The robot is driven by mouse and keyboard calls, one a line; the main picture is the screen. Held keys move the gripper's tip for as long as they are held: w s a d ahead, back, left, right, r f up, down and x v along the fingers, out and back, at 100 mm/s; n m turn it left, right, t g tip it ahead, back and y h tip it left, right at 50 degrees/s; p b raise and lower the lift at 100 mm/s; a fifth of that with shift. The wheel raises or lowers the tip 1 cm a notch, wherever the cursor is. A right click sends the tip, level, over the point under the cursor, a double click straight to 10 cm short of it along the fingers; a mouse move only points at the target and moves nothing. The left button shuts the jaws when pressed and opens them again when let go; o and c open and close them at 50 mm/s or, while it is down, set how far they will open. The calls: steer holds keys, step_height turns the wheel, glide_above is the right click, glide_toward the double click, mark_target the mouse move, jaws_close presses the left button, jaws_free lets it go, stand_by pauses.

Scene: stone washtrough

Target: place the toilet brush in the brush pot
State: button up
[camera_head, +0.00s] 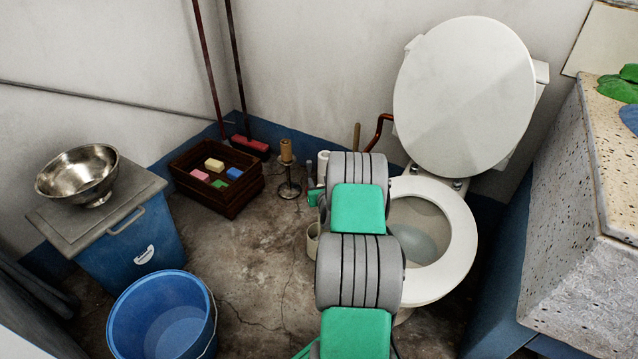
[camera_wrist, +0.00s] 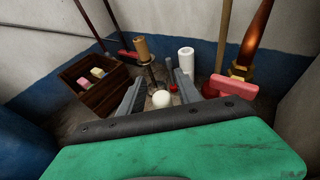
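My gripper (camera_wrist: 154,78) is open in the wrist view, with its two grey fingers apart. A small white round-topped thing (camera_wrist: 162,99) shows between the fingers, with gaps on both sides; it may be part of the toilet brush, but I cannot tell. In the head view my arm covers most of the gripper. A pale cylindrical pot (camera_head: 313,240) stands on the floor left of the toilet, partly hidden by my arm; it may be the brush pot. No toilet brush can be made out surely in the head view.
The toilet (camera_head: 462,245) is right of my arm, its lid up. A candlestick-like stand (camera_head: 288,170) and a wooden crate (camera_head: 232,190) are at the back. A blue bucket (camera_head: 165,320) and a blue bin (camera_head: 135,250) stand left. Floor between bucket and arm is clear.

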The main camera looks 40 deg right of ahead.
steer(key=r+p+v, duration=0.1)
steer(key=p+v, duration=0.4)
steer(key=v, duration=0.7)
steer(key=w+a+r+n+g+y, duration=0.1)
steer(key=w+a+r+n+y, duration=0.2)
steer(key=a+n, duration=0.35)
steer(key=w+a+r+n+y, duration=0.2)
steer(key=w+a+r+n, duration=0.15)
steer(key=a+n, duration=0.3)
steer(key=s+a+r+n+g+y, duration=0.1)
steer(key=s+a+r+n+g, duration=0.15)
steer(key=a+n, duration=0.4)
steer(key=s+a+r+n+g+y, duration=0.1)
steer(key=s+a+r+n, duration=0.2)
steer(key=a+n, duration=0.35)
steer(key=s+a+r+n+g, duration=0.3)
steer(key=s+a+n, duration=0.2)
steer(key=s, duration=0.5)
steer(key=s+a+r+n+g, duration=0.3)
steer(key=s+a+n, duration=0.2)
steer(key=s+n, duration=0.5)
steer(key=shift+n, duration=0.3)
